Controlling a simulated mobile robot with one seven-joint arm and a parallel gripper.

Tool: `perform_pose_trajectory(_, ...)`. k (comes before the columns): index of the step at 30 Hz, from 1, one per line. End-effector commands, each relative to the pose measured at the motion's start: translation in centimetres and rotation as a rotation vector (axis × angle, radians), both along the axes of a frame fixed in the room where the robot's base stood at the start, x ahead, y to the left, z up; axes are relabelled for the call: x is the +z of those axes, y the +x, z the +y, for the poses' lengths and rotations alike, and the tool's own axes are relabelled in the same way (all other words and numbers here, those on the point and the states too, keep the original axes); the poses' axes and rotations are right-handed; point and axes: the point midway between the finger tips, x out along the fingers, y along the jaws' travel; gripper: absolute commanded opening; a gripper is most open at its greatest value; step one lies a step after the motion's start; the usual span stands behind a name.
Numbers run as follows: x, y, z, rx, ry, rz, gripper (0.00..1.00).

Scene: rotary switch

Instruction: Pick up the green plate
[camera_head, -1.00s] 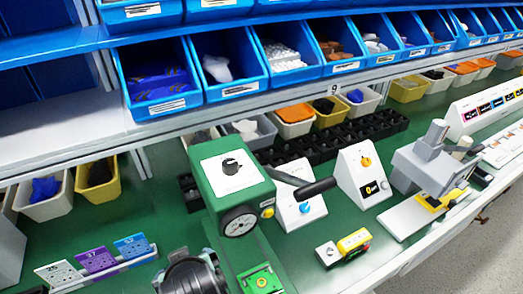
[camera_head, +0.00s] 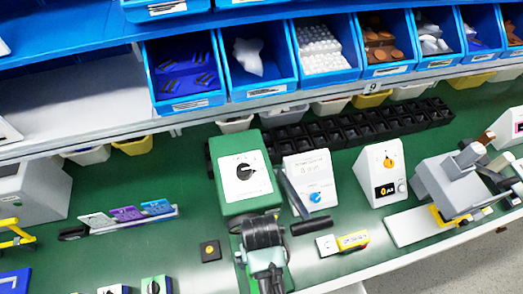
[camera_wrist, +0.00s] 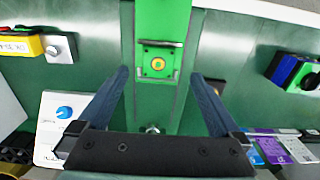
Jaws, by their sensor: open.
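The plate shows between and slightly beyond the fingertips, and nothing is held. In the head view, my gripper (camera_head: 264,235) is over the bench in front of the green box machine (camera_head: 241,168) with a black knob. The plate is hidden there behind my arm.
White switch boxes (camera_head: 310,185) and (camera_head: 384,175) stand right of the machine, with a yellow-topped block (camera_head: 352,241) in front. A small black button block (camera_head: 210,251) lies left of my arm. A card rack (camera_head: 125,222) stands farther left. Blue bins (camera_head: 260,58) line the back.

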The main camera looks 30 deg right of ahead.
Motion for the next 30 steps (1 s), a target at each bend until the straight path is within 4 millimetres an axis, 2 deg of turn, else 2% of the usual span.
perform_pose_trajectory(3, -1.7, 0.0, 0.0, 0.0, 0.001, 0.002, 1.0)
perform_pose_trajectory(11, -3.5, 0.0, 0.0, 0.001, 0.001, 0.002, 1.0)
perform_pose_trajectory(19, -7.1, 0.0, 0.0, 0.0, 0.0, 0.0, 1.0)
perform_pose_trajectory(29, -7.8, 0.0, 0.0, 0.001, -0.001, -0.002, 1.0)
perform_pose_trajectory(30, -7.8, 0.0, 0.0, 0.001, -0.001, -0.002, 0.96)
